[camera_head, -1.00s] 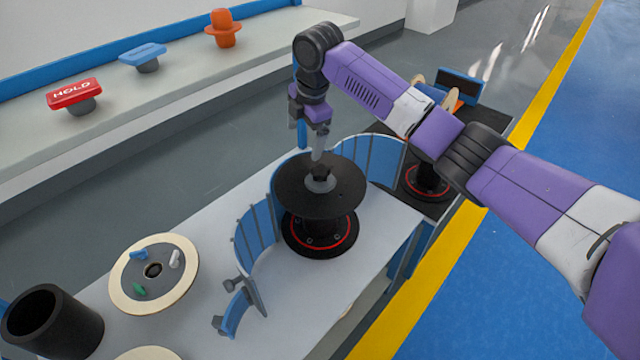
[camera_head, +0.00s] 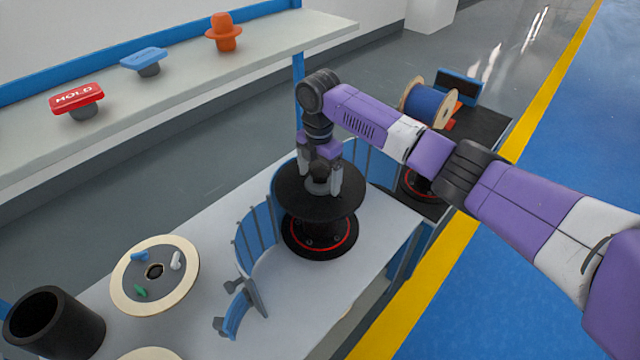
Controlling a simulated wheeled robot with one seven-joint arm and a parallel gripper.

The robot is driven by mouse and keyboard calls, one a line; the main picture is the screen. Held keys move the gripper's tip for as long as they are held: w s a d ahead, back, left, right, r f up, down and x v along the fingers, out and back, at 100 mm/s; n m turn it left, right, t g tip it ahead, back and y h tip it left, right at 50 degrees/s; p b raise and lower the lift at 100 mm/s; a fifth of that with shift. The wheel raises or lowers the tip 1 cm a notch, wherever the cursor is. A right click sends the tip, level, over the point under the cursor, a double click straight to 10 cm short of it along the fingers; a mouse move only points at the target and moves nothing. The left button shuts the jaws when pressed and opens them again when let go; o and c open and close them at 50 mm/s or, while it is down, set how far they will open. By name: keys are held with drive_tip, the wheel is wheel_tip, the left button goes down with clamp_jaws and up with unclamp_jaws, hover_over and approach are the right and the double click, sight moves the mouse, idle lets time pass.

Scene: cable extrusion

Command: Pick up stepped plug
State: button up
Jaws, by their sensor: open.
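A small stepped piece with a dark top and grey base (camera_head: 321,172), which looks like the stepped plug, sits at the centre of a round black disc (camera_head: 348,199). My gripper (camera_head: 321,185) points down over the disc, with its two grey fingers spread on the left and right of this piece. The gripper is open. I cannot tell whether the fingers touch the piece or the disc. My wrist partly hides the piece.
The disc tops a black stand with a red ring (camera_head: 347,240). A curved blue guard (camera_head: 257,227) stands close behind and left. A cable reel (camera_head: 428,104) is at back right. A shelf at back left holds an orange stepped piece (camera_head: 223,33) and a red HOLD sign (camera_head: 77,97).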

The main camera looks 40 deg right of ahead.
drive_tip(key=shift+f, duration=0.15)
drive_tip(key=c, duration=1.7)
drive_tip(key=shift+c, duration=0.2)
